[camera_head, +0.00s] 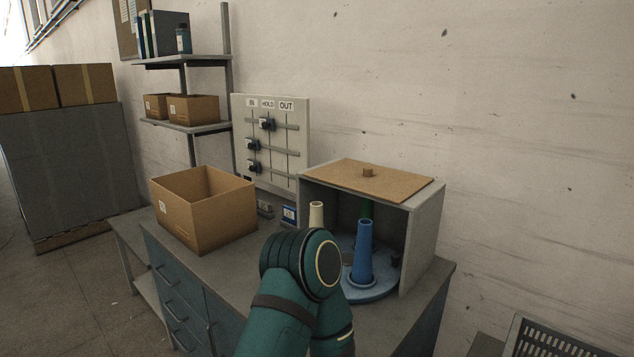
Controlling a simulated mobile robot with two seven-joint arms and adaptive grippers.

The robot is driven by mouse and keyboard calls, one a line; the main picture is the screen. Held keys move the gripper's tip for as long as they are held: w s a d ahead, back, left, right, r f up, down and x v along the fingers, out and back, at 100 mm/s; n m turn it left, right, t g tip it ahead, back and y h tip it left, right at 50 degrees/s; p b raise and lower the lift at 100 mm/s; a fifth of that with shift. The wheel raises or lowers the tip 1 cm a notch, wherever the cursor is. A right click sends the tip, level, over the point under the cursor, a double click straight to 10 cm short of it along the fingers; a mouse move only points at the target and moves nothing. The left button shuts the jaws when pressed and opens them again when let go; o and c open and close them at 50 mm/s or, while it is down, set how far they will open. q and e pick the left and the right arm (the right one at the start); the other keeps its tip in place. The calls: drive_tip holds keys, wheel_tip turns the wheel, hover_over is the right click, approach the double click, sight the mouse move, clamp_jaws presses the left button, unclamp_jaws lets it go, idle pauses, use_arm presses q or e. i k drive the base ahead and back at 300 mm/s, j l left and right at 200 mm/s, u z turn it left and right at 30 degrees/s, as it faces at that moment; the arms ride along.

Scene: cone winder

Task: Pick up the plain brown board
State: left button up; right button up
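No gripper of mine shows, and nothing touches the board.
Inside the cabinet, a blue cone (363,255) stands on a blue round plate (372,292), with a cream cone (316,216) beside it. An open cardboard box (205,222) stands on the bench (220,268). A panel with sliders (301,150) stands behind.

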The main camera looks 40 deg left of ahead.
sight(392, 185)
drive_tip(key=k+u, duration=0.1)
drive_tip(key=u, duration=0.75)
